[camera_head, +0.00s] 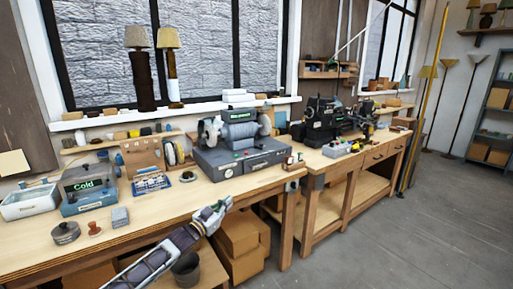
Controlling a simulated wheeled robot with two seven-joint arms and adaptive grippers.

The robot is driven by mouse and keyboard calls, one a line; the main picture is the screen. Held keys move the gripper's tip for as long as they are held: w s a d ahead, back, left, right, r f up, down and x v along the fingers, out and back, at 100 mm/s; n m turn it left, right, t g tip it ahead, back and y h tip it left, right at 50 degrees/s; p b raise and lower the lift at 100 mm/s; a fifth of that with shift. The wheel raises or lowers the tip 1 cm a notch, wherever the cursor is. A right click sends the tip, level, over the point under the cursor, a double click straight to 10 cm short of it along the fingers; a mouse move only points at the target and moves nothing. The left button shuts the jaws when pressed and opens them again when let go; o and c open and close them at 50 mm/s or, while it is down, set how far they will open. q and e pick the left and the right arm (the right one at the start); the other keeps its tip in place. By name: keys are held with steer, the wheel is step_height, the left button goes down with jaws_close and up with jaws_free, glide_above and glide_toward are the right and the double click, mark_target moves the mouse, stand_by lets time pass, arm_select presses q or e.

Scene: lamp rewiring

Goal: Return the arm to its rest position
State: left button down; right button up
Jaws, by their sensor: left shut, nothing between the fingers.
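My left gripper (224,203) is at the end of my left arm, which comes in from the bottom of the picture. It is shut and empty. It shows in front of the front edge of the wooden workbench (165,213), with its fingers pointing up and to the right. From this view I cannot tell its exact height against the bench top. My right gripper is not in view.
A grinder-like machine (238,140) stands on the bench. A box marked "Cold" (88,186), a round metal tin (66,232) and a grey block (120,217) sit at left. Cardboard boxes (238,240) and a dark bucket (186,268) are below. Open floor (420,230) lies at right.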

arm_select(q)
steer(key=s+a+f+n+g+y, duration=0.1)
steer(key=s+a+f+y, duration=0.25)
steer(key=f, duration=0.85)
steer(key=s+a+f+n+g+y, duration=0.25)
steer(key=a+f, duration=0.25)
steer(key=f, duration=0.8)
steer(key=s+a+f+n+y, duration=0.15)
steer(key=s+a+f, duration=0.3)
steer(key=f, duration=0.75)
steer(key=s+a+f+g+y+p, duration=0.1)
steer(key=s+a+f+g+y, duration=0.2)
steer(key=s+f, duration=1.1)
steer(key=s+a+f+g, duration=0.4)
steer(key=s+f, duration=0.7)
steer(key=s, duration=0.5)
steer(key=s+f+g, duration=0.2)
steer(key=s+f, duration=0.2)
steer(key=s, duration=0.9)
steer(key=s+a+f+n+g+y, duration=0.1)
steer(key=s+f, duration=0.3)
steer(key=s, duration=1)
steer(key=shift+g, duration=0.55)
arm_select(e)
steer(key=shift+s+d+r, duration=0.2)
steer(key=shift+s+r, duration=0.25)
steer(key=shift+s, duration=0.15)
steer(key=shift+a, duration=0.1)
